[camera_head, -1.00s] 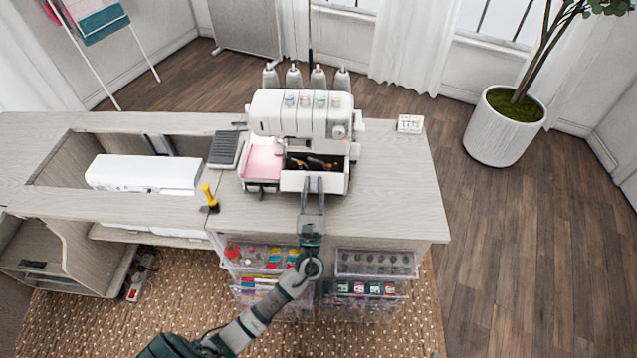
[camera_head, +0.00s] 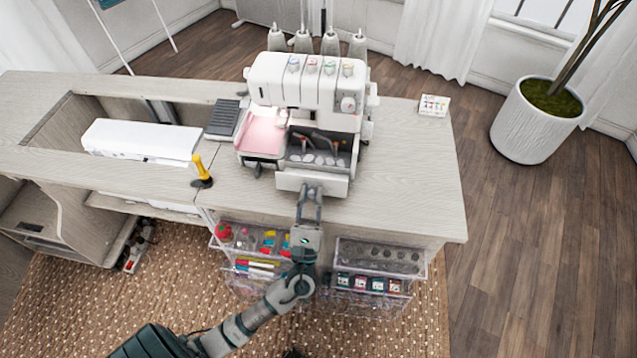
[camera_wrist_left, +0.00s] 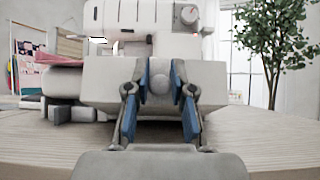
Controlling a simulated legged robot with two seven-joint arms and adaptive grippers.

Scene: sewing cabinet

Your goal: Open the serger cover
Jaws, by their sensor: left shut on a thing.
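The white serger (camera_head: 305,85) stands on the right part of the wooden cabinet top. Its front cover (camera_head: 290,180) sits out from the body and low, and the dark inside (camera_head: 318,143) with tools shows behind it. The cover's pale front face (camera_wrist_left: 105,90) fills the middle of the left wrist view. My left gripper (camera_head: 311,190) is at the front of the cover. In the left wrist view its blue-padded fingers (camera_wrist_left: 160,82) are closed around a round knob (camera_wrist_left: 160,78) on the cover. My right gripper is not in view.
A pink tray (camera_head: 262,137) and a dark pedal (camera_head: 223,118) are left of the serger. A yellow-handled tool (camera_head: 201,172) stands near the front edge. Clear drawers (camera_head: 375,275) are below the tabletop. Bare tabletop (camera_head: 420,175) lies right of the serger.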

